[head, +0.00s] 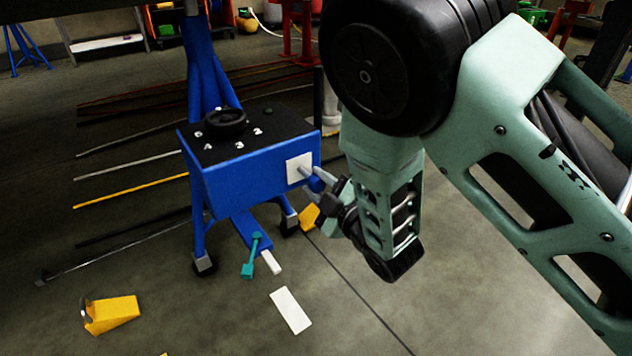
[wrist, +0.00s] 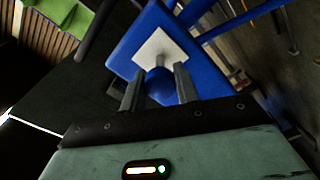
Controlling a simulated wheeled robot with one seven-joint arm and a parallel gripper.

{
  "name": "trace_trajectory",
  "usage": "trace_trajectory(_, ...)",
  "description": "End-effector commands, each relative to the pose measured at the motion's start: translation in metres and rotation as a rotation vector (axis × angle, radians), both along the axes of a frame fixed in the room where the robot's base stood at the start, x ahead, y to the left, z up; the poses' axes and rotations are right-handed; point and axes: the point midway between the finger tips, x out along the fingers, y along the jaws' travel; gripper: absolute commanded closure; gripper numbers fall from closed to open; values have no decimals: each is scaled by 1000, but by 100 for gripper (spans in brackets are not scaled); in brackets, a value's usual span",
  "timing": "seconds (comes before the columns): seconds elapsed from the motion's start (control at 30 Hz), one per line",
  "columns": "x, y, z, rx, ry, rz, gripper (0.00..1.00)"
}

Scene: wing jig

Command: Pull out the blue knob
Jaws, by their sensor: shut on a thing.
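In the wrist view the knob (wrist: 159,84) shows between the two grey fingers (wrist: 158,78), with the white plate (wrist: 159,48) just beyond. The fingers partly hide the knob in the head view.
The blue box (head: 245,180) has a black top with a round black dial (head: 224,121) and stands on a blue stand. A teal tool (head: 252,256), a yellow wedge (head: 112,314) and a white sheet (head: 291,310) are below on the floor. Rods lie at left.

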Motion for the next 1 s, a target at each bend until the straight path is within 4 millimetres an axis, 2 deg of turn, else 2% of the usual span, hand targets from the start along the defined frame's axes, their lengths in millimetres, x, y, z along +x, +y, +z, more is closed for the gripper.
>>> trace_trajectory(0.07, -2, -1, -2, -4, 5, -1, 100)
trace_trajectory(0.1, -2, -1, -2, -4, 5, -1, 61)
trace_trajectory(0.17, -2, -1, -1, -3, 5, 0, 48)
trace_trajectory(0.43, -1, -1, -1, -3, 4, 0, 48)
trace_trajectory(0.57, -8, -6, 0, -4, 5, -1, 48)
trace_trajectory(1.0, -78, -53, 0, -6, 9, -1, 48)
